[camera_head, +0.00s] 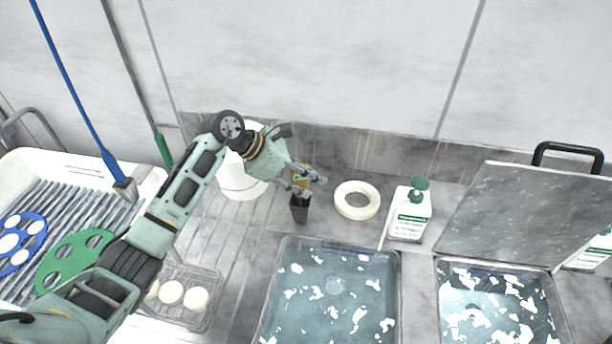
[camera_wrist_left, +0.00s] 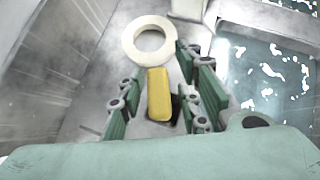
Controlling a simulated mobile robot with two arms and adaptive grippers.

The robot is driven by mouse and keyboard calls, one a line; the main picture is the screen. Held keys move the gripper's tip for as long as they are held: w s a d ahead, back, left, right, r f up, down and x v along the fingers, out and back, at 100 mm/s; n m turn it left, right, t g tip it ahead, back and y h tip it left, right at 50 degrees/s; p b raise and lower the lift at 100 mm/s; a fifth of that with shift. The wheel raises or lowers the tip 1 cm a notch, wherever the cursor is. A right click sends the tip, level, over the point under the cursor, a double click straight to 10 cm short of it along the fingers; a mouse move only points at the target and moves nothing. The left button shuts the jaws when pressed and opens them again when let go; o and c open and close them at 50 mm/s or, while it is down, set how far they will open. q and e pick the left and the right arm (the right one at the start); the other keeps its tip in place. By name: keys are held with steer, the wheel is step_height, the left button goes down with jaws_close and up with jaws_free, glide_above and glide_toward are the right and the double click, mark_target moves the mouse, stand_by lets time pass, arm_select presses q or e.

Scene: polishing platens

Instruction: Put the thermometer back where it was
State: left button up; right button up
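A yellow block-shaped thing, which I take to be the thermometer, (camera_head: 302,180) stands at the top of a small black holder (camera_head: 299,212) on the grey counter. In the left wrist view the yellow thing (camera_wrist_left: 158,95) shows between the fingers, with a gap on each side. My left gripper (camera_head: 306,180) is open around it, just above the holder. Only a dark part of the holder (camera_wrist_left: 175,108) shows behind the yellow thing in the wrist view. Whether its lower end sits inside the holder is hidden. My right gripper is not in view.
A white tape-like ring (camera_head: 343,207) lies right of the holder, with a green-topped bottle (camera_head: 408,222) further right. A white bucket (camera_head: 236,182) stands behind my left arm. Two water-filled basins (camera_head: 396,290) are in front. A wire basket (camera_head: 208,290) with white round pieces is at lower left.

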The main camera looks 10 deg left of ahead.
arm_select(q)
steer(key=shift+r, duration=0.2)
steer(key=shift+a+r, duration=0.1)
steer(key=shift+a, duration=0.15)
steer(key=b+v, duration=0.3)
steer(key=v, duration=0.8)
steer(key=shift+r, duration=0.3)
steer(key=shift+s+f, duration=0.1)
steer(key=shift+s, duration=0.1)
